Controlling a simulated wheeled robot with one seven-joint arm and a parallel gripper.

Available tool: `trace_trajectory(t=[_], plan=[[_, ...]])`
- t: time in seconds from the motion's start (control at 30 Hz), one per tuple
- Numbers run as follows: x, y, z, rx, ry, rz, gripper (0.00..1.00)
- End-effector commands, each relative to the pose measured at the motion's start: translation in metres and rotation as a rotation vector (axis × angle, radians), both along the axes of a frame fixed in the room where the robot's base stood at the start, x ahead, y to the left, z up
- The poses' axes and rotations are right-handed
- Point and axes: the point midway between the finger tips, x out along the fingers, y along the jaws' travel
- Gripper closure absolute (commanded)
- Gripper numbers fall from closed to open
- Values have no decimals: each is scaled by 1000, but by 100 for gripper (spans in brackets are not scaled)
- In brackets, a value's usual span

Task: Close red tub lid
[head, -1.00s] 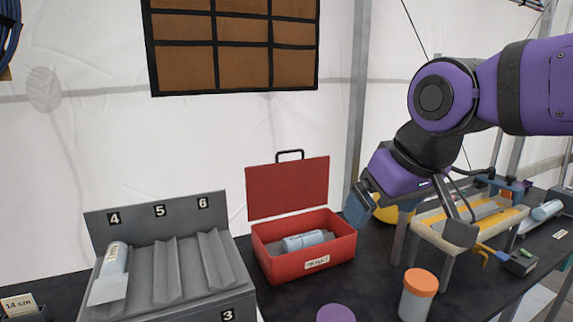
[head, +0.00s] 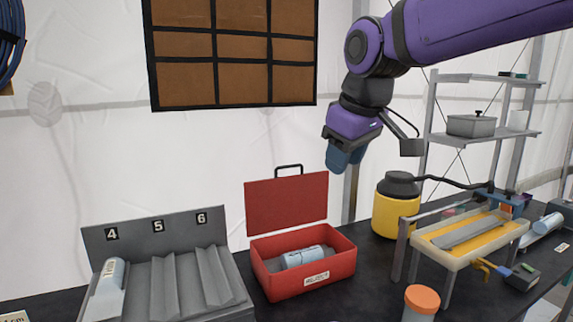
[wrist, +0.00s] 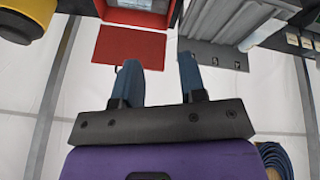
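The red tub (head: 318,282) stands on the dark table with a "REJECT" label on its front. Its red lid (head: 287,209) stands upright at the back edge, with a dark handle on top. A pale blue cylinder (head: 304,257) lies inside the tub. My gripper (head: 343,160) is above and to the right of the lid, apart from it. In the wrist view my gripper (wrist: 157,80) has its two blue fingers spread with nothing between them. The lid (wrist: 130,55) shows beyond the left finger there.
A grey slotted rack (head: 165,290) stands left of the tub, with a pale cylinder in slot 4. A yellow container (head: 394,210) and a tray stand (head: 462,258) are to the right. An orange-capped jar (head: 421,302) stands in front. The space above the tub is clear.

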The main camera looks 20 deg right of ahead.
Motion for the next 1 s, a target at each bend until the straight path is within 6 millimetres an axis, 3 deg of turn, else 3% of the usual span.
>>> trace_trajectory(t=[0.03,0.2,0.5,0.77,1.0], plan=[[21,-1,9,-22,14,43,62],[82,-6,30,-96,55,209,62],[194,-20,46,-199,124,508,62],[288,-42,34,-261,174,767,62],[366,-68,4,-298,206,999,62]])
